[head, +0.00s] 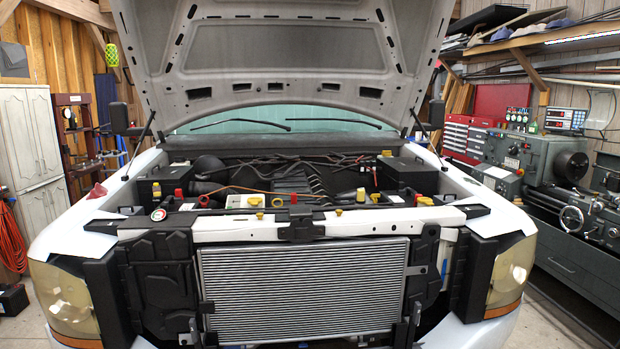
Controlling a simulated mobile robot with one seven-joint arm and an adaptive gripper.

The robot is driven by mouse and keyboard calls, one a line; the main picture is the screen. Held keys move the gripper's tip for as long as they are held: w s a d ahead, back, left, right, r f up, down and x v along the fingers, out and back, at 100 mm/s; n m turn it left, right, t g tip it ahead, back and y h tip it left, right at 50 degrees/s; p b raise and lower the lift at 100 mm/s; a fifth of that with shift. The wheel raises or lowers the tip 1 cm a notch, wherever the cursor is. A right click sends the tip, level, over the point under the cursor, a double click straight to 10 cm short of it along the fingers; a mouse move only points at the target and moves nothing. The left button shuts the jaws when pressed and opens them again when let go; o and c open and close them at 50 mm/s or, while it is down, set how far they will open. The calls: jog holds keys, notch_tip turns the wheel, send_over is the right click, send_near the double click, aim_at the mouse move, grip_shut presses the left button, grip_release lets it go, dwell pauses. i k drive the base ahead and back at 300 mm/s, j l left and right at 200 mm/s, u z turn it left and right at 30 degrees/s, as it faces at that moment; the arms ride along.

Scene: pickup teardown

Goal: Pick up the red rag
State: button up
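A small dark red cloth, which looks like the red rag (97,192), lies crumpled on the white left fender (75,218) of a pickup. It is near the fender's outer edge, to the left of the open engine bay. My gripper is not in view, so its state and its distance from the rag do not show.
The pickup's hood (280,50) is raised over the engine bay. The radiator (300,290) and left headlight (62,300) face me. A white cabinet (30,145) and orange hose (10,235) stand left. A lathe (560,190) and red tool chest (465,138) stand right.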

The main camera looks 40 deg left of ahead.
aim_at(99, 191)
jog(key=u, duration=2.5)
jog(key=i+j+u, duration=0.1)
jog(key=i, duration=0.1)
